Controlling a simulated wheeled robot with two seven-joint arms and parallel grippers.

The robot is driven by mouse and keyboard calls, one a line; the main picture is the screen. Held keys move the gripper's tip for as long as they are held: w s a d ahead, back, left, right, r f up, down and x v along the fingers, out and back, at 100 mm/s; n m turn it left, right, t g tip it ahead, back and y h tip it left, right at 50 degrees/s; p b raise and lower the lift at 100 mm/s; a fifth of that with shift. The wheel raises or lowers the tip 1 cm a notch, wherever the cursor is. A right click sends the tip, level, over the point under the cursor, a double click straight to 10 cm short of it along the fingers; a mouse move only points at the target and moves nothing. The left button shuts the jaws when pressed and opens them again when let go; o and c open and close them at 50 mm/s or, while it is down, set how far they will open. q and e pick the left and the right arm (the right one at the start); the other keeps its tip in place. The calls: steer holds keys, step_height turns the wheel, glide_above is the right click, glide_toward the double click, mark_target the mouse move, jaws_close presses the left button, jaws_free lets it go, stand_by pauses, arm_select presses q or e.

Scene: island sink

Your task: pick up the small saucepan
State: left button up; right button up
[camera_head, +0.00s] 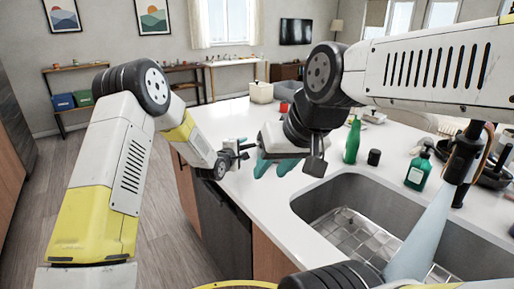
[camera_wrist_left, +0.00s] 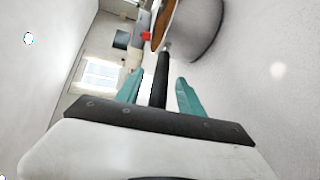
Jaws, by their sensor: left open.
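In the left wrist view the small saucepan (camera_wrist_left: 203,35) sits on the white counter, metallic outside and brown inside. Its dark handle (camera_wrist_left: 162,85) points back toward my left gripper (camera_wrist_left: 160,76). The teal fingers are apart, one on each side of the handle, and not visibly touching it. In the head view the saucepan is not clearly seen; my arms cover much of that part of the counter. Teal fingers show there above the counter, beside my right arm's dark wrist.
A metal sink (camera_head: 335,190) is set in the counter at the right. A green bottle (camera_head: 352,142), a black cup (camera_head: 374,157) and a green soap bottle (camera_head: 418,171) stand behind it. A beige container (camera_head: 261,92) is at the far end. My arms are close together above the counter.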

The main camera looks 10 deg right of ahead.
arm_select(q)
jaws_close()
stand_by(1.4)
